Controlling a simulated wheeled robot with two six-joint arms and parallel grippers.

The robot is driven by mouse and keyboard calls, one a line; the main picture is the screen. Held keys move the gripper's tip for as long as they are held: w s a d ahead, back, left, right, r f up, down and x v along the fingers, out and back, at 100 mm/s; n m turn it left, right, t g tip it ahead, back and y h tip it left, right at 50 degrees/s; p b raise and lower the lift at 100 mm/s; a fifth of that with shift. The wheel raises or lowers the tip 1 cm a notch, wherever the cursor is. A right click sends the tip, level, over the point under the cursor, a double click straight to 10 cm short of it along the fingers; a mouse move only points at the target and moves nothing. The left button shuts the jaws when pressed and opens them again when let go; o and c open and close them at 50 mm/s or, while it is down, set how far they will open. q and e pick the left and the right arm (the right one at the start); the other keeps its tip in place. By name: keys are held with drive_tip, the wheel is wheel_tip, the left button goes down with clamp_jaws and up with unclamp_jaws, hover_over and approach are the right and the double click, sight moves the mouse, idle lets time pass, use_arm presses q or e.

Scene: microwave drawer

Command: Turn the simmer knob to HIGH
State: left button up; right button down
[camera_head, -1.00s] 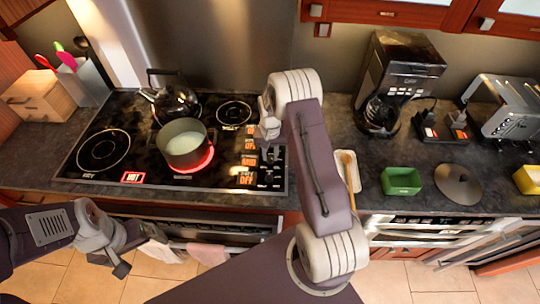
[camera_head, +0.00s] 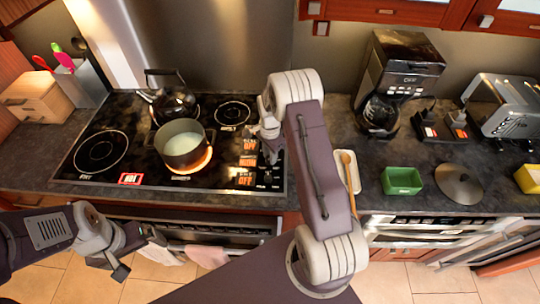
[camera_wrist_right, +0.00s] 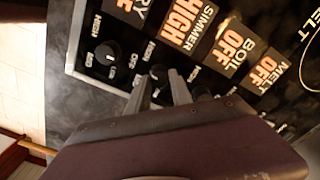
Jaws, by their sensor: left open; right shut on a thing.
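The simmer knob (camera_wrist_right: 159,71) is a small black knob on the stove's control panel. In the right wrist view the fingers of my right gripper (camera_wrist_right: 160,77) are shut on it, one on each side. In the head view my right gripper (camera_head: 270,153) is over the panel, and the knob is hidden there. The SIMMER display (camera_wrist_right: 183,28) reads HIGH in lit orange letters. The BOIL display (camera_wrist_right: 228,48) and the MELT display (camera_wrist_right: 263,75) read OFF. My left gripper (camera_head: 118,262) is open and empty, low in front of the oven.
A pot (camera_head: 184,150) stands on a glowing burner, with a kettle (camera_head: 172,99) behind it. Another knob (camera_wrist_right: 107,53) is beside the held one. A spoon rest (camera_head: 347,170), green box (camera_head: 402,180) and lid (camera_head: 459,184) are right of my right arm.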

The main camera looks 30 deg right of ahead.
drive_tip(key=m, duration=0.4)
drive_tip(key=shift+a+m, duration=0.1)
drive_tip(key=shift+m, duration=0.5)
drive_tip(key=c, duration=1.1)
unclamp_jaws()
drive_tip(key=shift+c, duration=0.2)
drive_tip(key=shift+a, duration=0.1)
drive_tip(key=shift+r+b, duration=0.3)
drive_tip(key=shift+r, duration=0.1)
wheel_tip(320, 180, up, 8)
drive_tip(key=shift+f+b, duration=0.1)
drive_tip(key=shift+b, duration=0.6)
drive_tip(key=shift+r, duration=0.25)
